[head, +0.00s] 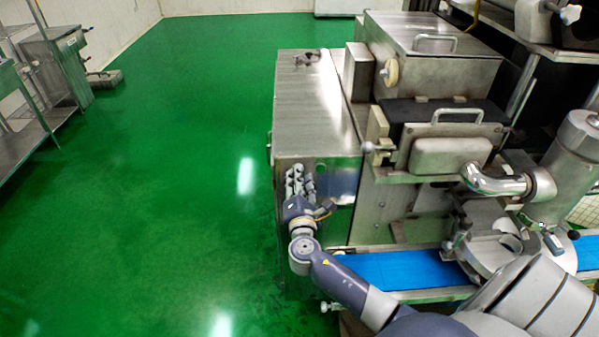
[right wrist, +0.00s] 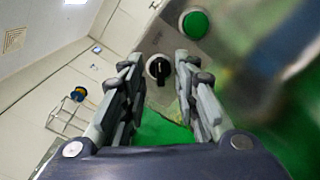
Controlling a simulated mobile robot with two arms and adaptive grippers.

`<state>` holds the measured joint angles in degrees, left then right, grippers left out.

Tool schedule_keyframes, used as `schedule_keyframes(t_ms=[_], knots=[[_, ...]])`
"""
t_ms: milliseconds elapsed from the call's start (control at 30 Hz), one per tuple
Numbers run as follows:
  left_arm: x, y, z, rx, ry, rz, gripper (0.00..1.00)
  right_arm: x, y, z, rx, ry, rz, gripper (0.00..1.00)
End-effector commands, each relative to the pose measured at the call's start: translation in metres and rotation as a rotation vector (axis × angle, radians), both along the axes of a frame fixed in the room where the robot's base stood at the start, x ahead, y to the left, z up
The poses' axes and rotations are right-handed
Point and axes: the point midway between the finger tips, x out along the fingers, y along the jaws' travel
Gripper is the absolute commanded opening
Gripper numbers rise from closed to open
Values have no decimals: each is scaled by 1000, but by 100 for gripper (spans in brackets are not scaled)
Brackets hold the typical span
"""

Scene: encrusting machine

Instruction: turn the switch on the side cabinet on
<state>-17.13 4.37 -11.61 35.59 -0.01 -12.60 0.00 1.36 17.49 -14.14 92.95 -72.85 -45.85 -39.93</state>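The side cabinet (head: 318,95) is a metal box with a flat top, on the left side of the machine. My right gripper (head: 300,178) is at the cabinet's near face in the head view. In the right wrist view the switch, a black knob on a pale round base (right wrist: 159,69), shows between the fingertips of my right gripper (right wrist: 157,66). The fingers are apart, one on each side of the knob; I cannot tell whether they touch it. The knob is hidden in the head view. My left gripper is not in view.
A green round button (right wrist: 195,24) sits beside the switch on the same panel. A blue conveyor belt (head: 395,269) runs below my right arm. Green floor (head: 170,180) is free left of the cabinet. A metal table (head: 25,145) stands at the far left.

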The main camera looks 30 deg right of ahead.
Motion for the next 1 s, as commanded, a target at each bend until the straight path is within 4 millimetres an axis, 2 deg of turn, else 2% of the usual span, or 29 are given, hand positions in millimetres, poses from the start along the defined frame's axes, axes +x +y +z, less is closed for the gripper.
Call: schedule_keyframes(t_ms=[200,533,567,667,1000], knots=[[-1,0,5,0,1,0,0,14,-9,0,0,0,0,28],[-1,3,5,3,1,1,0,16,-10,-1,1,0,-1,28],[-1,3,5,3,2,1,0,16,-10,-1,1,0,-1,24],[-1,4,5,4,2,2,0,16,-10,-1,1,0,-1,1],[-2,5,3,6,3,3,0,16,-10,-1,9,-5,-1,0]])
